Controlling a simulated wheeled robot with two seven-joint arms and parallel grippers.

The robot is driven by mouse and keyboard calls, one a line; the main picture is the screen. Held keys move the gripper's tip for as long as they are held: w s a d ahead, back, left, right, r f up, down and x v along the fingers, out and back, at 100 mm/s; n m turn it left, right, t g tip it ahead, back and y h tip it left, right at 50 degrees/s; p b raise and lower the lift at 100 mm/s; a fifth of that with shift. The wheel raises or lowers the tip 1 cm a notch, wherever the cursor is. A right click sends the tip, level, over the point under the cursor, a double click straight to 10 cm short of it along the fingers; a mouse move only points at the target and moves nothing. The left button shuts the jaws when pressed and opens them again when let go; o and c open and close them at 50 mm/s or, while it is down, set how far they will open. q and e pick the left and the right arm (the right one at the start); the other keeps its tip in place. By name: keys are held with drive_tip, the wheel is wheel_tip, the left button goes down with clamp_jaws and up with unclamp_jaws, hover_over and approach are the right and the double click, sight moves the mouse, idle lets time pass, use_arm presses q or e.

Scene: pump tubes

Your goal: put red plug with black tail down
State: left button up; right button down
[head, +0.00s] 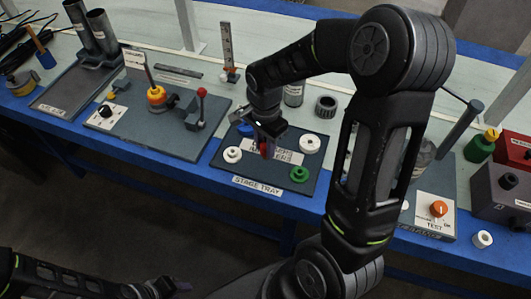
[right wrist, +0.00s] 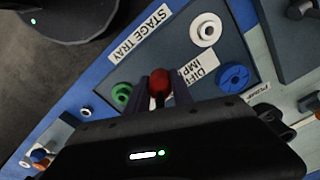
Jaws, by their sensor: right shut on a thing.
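My right gripper (head: 265,148) is over the stage tray (head: 223,178), a dark plate on the bench. It is shut on a red plug (head: 263,151). In the right wrist view the plug's rounded red end (right wrist: 160,80) shows at the fingers.
The tray holds a white ring (head: 232,155), a larger white ring (head: 310,144), a green wheel (head: 299,174) and a blue wheel (head: 245,130). A dark plate with a red-knobbed lever (head: 202,92) is to the left. A test station with an orange knob (head: 438,208) is to the right.

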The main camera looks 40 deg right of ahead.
sight(265, 154)
drive_tip(key=shift+f, duration=1.85)
drive_tip(key=shift+f+b, duration=0.15)
drive_tip(key=shift+b, duration=0.2)
drive_tip(key=c, duration=1.1)
unclamp_jaws()
wheel_tip(265, 154, up, 12)
drive_tip(key=shift+r+p, duration=0.2)
drive_tip(key=shift+p, duration=0.5)
